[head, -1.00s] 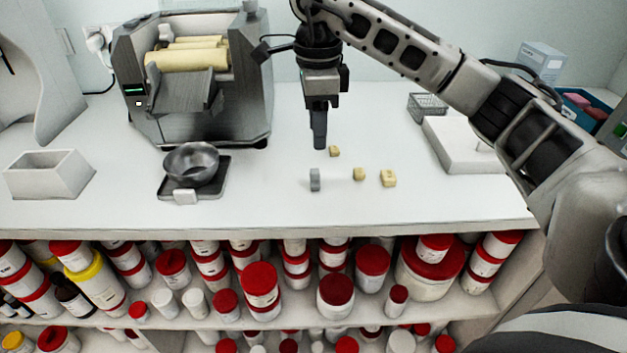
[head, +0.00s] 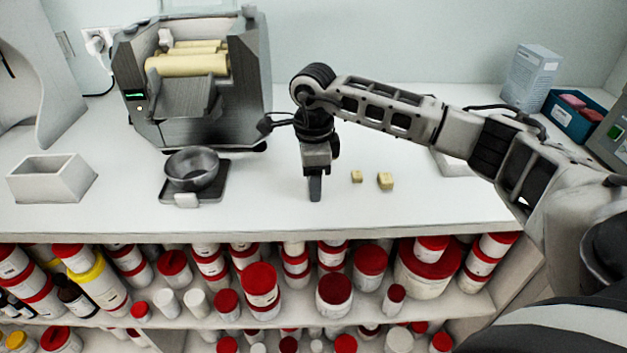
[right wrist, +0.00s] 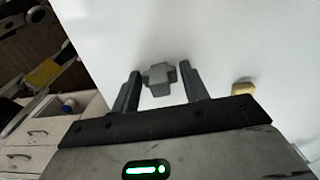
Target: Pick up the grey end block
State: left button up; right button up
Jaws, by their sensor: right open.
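The grey end block (right wrist: 159,77) shows in the right wrist view on the white worktop, between the two fingertips of my right gripper (right wrist: 157,82). The fingers are open, with a small gap visible on each side of the block. In the head view my right gripper (head: 315,190) points straight down near the worktop's front edge and hides the grey block. My left gripper is in neither view.
Pale yellow blocks (head: 385,181) and (head: 356,176) lie right of my gripper. A metal bowl (head: 192,168) sits on a scale to the left. The mill (head: 190,90) stands behind. Shelves of red-lidded jars are below the worktop (head: 260,215).

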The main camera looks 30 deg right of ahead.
jog(key=c, duration=0.7)
jog(key=shift+r, duration=0.15)
